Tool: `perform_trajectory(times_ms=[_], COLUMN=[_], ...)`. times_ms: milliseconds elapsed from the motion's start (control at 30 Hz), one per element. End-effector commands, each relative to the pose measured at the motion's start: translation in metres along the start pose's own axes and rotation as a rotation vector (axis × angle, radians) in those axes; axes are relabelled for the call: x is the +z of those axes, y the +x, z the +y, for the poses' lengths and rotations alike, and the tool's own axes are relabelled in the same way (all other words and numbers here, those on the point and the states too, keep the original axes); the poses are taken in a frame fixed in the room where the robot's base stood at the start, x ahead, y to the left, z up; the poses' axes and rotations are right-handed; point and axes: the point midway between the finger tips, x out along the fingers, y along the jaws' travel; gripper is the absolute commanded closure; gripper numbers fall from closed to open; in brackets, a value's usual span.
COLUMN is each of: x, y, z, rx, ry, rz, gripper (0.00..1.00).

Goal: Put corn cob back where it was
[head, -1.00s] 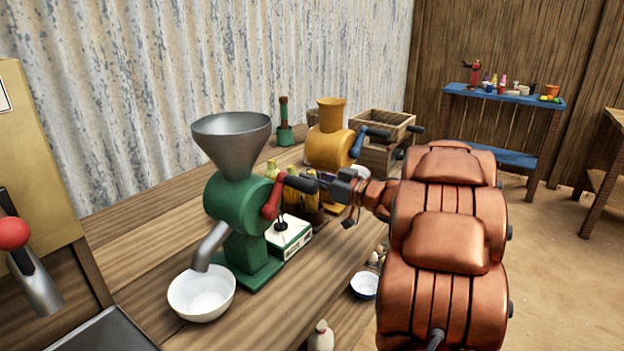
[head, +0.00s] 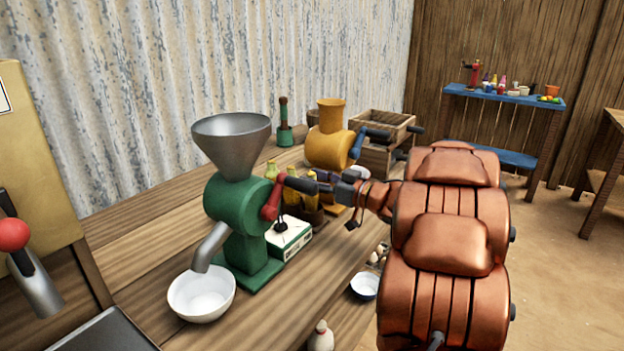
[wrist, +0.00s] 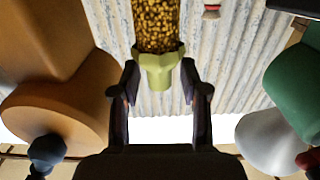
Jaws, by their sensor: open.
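In the wrist view the corn cob (wrist: 156,22), yellow-kernelled with a pale green end, lies between the fingertips of my open gripper (wrist: 159,77). The green end sits at the level of the tips, with a gap visible on each side. In the head view my gripper (head: 324,187) points toward the wall between the green mill (head: 233,207) and the yellow mill (head: 328,148). Yellow cobs with green tops (head: 297,175) stand there, partly hidden by the green mill's crank and my gripper. I cannot tell which of them is the one at my fingers.
A small white and green scale (head: 289,238) stands beside the green mill. A white bowl (head: 201,295) is under its spout. A wooden crate (head: 382,125) is behind the yellow mill. A small bowl (head: 364,286) sits lower right. The mill's red-handled crank (head: 272,200) is close to my gripper.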

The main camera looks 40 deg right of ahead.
Motion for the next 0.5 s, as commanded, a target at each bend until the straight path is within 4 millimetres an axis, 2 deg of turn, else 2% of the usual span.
perform_trajectory(times_ms=[500], x=[0.000], y=[-0.074], z=[0.002], rx=[0.007], ry=[0.001], rz=[-0.002], gripper=[0.55])
